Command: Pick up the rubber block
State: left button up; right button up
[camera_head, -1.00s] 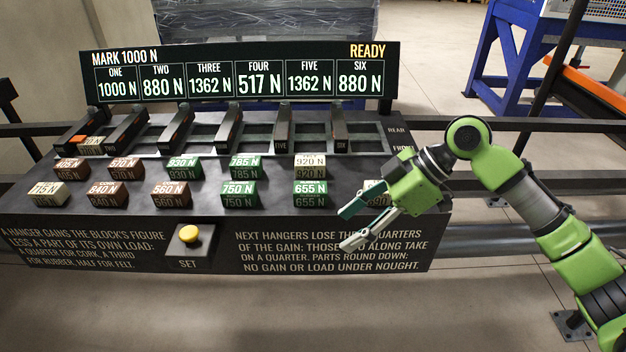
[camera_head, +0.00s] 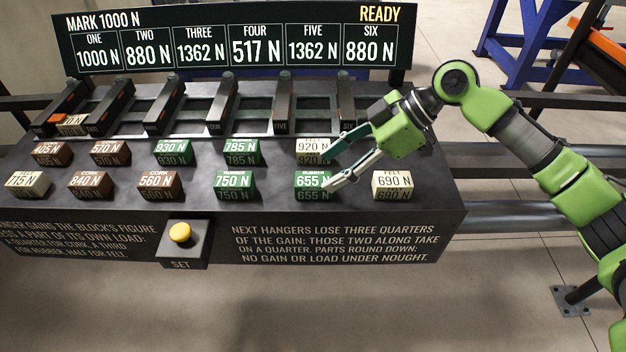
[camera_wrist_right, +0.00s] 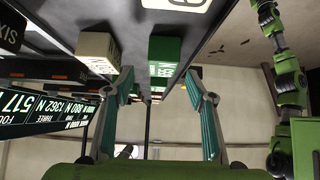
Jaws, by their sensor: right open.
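Green blocks stand on the dark bench; the lettering on the 655 N block (camera_head: 313,180) and the 750 N block (camera_head: 234,181) reads rubber. Two more green blocks, 930 N (camera_head: 173,148) and 785 N (camera_head: 241,148), stand in the row behind. My right gripper (camera_head: 332,173) is open and empty, its fingertips at the right side of the 655 N block. In the right wrist view, a green block (camera_wrist_right: 166,62) shows between the spread fingers (camera_wrist_right: 160,80), nearer the right finger; contact cannot be told. My left gripper is out of view.
The cream 920 N block (camera_head: 311,147) is close behind the fingers, and the cream 690 N block (camera_head: 391,181) is to their right. Brown blocks (camera_head: 91,181) stand at left. Hanger arms (camera_head: 284,105) rise behind; a yellow button (camera_head: 180,233) is in front.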

aim_at(314, 179)
jog(key=shift+s+a+f+p, duration=0.1)
jog(key=shift+a+f+p, duration=0.2)
jog(key=shift+a+p, duration=0.15)
jog(key=shift+s+a+f+p, duration=0.1)
jog(key=shift+a+f+p, duration=0.2)
jog(key=shift+a, duration=0.25)
jog(key=shift+p+x, duration=0.4)
jog(key=shift+x, duration=0.75)
jog(key=shift+a+f, duration=0.3)
jog(key=shift+f, duration=0.1)
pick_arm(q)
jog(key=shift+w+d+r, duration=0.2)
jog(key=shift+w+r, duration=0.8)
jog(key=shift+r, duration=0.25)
pick_arm(e)
jog(key=c, duration=1.3)
